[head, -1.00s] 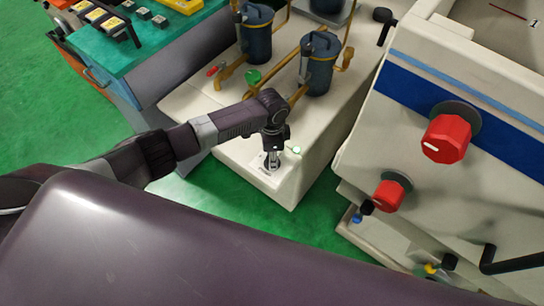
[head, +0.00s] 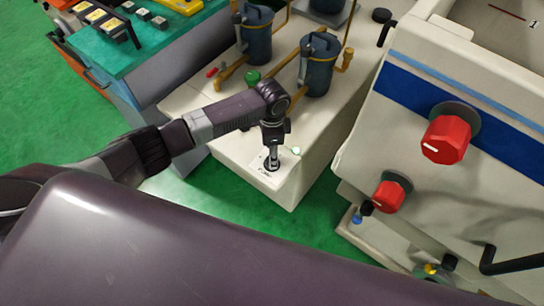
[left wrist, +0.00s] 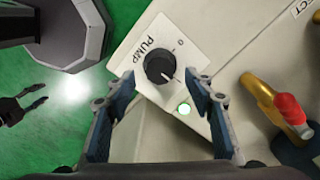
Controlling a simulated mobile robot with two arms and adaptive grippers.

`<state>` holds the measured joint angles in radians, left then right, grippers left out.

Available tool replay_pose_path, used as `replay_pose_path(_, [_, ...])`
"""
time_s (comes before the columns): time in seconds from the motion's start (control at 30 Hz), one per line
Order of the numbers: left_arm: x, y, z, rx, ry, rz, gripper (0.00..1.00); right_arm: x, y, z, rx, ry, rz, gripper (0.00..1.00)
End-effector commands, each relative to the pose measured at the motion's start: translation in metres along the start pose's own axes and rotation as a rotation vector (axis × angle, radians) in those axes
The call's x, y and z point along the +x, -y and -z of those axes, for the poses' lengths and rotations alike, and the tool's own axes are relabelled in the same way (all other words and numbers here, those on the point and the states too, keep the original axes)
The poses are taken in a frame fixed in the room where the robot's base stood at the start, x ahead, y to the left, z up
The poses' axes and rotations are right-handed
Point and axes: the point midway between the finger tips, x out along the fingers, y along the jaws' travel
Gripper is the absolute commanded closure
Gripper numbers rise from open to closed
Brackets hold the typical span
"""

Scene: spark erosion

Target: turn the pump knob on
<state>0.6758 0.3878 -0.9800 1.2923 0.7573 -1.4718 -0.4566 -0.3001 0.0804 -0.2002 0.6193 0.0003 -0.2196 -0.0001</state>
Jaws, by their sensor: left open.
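The pump knob (left wrist: 160,66) is black and round with a pale pointer line, on a white plate (left wrist: 128,52) marked PUMP. In the left wrist view it lies between and just beyond the fingertips of my left gripper (left wrist: 165,82). The fingers are open, one on each side, and do not appear to touch it. A small light (left wrist: 184,109) next to the knob glows pale green. In the head view my left gripper (head: 271,160) points down at the plate on the cream cabinet's front corner and hides most of the knob.
Blue-grey filter canisters (head: 320,65) with brass pipes, a green knob (head: 252,77) and a red-handled valve (left wrist: 290,108) stand behind the plate. A machine with red knobs (head: 446,139) stands to the right. Green floor (head: 225,215) is free in front.

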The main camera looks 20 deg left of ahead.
Motion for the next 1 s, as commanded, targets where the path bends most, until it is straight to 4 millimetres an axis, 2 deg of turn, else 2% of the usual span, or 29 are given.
replay_pose_path(0.03, [-0.013,0.001,0.001,0.002,-0.004,0.004,0.51,0.000,0.000,0.000,0.000,0.000,0.000,0.60])
replay_pose_path(0.2, [-0.050,0.001,0.001,0.001,-0.004,0.004,0.51,0.000,0.000,0.000,0.000,0.000,0.000,0.60])
replay_pose_path(0.4, [-0.076,0.001,0.001,0.000,-0.002,0.002,0.51,0.000,0.000,0.001,0.000,-0.001,0.000,0.60])
replay_pose_path(0.57, [-0.083,0.001,0.000,0.000,-0.001,0.001,0.51,0.000,0.000,0.001,0.000,-0.001,0.000,0.60])
replay_pose_path(1.0, [-0.083,0.000,0.000,0.000,-0.001,0.001,0.51,0.000,0.001,0.001,0.000,-0.001,0.000,0.60])
